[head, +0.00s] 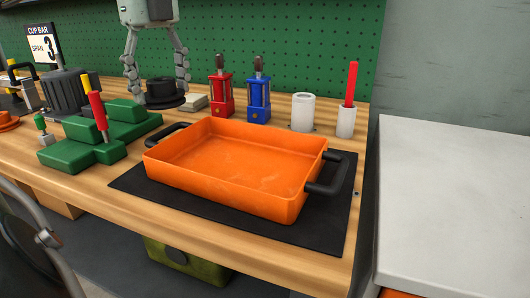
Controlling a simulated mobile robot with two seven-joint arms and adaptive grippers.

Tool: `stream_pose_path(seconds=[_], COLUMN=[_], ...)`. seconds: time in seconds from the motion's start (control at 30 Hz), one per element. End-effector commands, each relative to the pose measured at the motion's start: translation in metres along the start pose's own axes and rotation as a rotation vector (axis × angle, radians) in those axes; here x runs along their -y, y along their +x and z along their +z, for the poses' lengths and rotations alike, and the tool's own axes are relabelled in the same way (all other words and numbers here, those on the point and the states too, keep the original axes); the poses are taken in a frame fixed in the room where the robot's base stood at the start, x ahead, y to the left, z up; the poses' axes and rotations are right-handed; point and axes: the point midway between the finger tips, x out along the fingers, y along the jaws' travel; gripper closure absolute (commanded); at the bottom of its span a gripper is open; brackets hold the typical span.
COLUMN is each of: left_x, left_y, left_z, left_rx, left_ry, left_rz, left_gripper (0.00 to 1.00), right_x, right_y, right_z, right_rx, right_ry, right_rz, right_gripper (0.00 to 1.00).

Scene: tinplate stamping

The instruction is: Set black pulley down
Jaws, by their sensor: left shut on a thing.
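The black pulley (163,91) is a dark round piece with a wider lower rim, behind the green stepped block and left of the red clamp-like tool. My left gripper (158,88) reaches down from the top edge, its two grey fingers on either side of the pulley and shut on it. The pulley is upright and low over the wooden bench (95,195). I cannot tell whether its underside touches the bench. My right gripper is not in view.
A green stepped block (118,122) stands in front of the pulley. An orange tray (225,185) sits on a black mat (128,182). Red (221,95) and blue (258,97) tools, a white cylinder (303,112) and a white holder with a red stick (347,121) line the back.

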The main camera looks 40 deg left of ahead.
Motion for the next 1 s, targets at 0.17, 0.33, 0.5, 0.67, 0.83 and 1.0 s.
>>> stream_pose_path(seconds=[0.17,0.33,0.5,0.67,0.83,1.0], left_x=[0.001,0.004,0.008,0.011,0.012,0.011], left_y=[0.007,0.028,0.05,0.065,0.073,0.097], left_z=[-0.012,-0.048,-0.084,-0.108,-0.116,-0.117], left_rx=[0.0,0.002,0.003,0.002,-0.001,-0.004], left_ry=[0.003,0.006,0.004,0.002,0.0,0.001], left_rz=[0.0,0.004,0.004,0.003,0.0,0.001], left_gripper=[0.81,0.81,0.81,0.81,0.81,0.81], right_x=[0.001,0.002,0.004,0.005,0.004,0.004], right_y=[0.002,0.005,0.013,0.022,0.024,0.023], right_z=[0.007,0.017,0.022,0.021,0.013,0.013], right_rx=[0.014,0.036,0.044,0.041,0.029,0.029], right_ry=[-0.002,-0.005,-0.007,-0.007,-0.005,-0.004], right_rz=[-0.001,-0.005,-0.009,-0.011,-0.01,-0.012], right_gripper=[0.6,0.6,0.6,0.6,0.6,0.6])
